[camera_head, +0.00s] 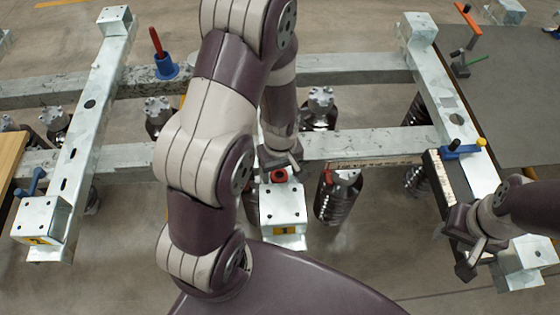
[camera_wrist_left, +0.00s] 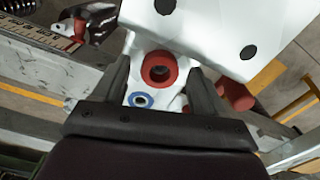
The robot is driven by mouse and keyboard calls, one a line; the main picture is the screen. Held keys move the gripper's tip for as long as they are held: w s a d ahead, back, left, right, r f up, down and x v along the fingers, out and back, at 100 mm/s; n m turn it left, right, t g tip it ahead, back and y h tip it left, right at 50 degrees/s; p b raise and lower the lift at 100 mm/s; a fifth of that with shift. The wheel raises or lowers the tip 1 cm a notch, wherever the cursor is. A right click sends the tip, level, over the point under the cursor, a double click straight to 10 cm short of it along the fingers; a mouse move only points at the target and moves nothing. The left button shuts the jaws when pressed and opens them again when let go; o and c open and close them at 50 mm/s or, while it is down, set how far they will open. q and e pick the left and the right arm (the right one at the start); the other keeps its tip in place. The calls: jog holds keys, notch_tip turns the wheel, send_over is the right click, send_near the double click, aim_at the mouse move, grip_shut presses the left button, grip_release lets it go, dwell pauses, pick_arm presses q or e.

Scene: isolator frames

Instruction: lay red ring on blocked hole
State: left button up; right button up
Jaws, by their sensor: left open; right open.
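The red ring (camera_head: 279,176) lies on the upper end of a pale metal bracket (camera_head: 283,205), in the middle of the head view. In the left wrist view the red ring (camera_wrist_left: 159,69) shows a dark centre and lies between the spread fingers of my left gripper (camera_wrist_left: 160,82). My left gripper (camera_head: 279,160) is open just above it; whether the fingers touch it I cannot tell. A blue ring (camera_wrist_left: 141,100) lies close below the red one. My right gripper (camera_head: 470,262) is open at the right. I cannot tell which hole is blocked.
Pale metal beams form a frame with dark holes. Dark ribbed cylinders (camera_head: 337,195) hang by it. A blue holder with a red handle (camera_head: 165,65) stands behind left. A red knob (camera_wrist_left: 236,95) is beside the right finger.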

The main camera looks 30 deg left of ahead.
aim_at(280, 177)
pick_arm(q)
jog(key=s+d+r+m+t+p, duration=0.1)
jog(key=s+r+m, duration=0.3)
jog(key=r+m, duration=0.5)
notch_tip(280, 177, up, 5)
jog(key=shift+d+f, duration=0.2)
jog(key=shift+d, duration=0.3)
notch_tip(280, 177, up, 4)
jog(key=p, duration=0.4)
jog(key=shift+f, duration=0.25)
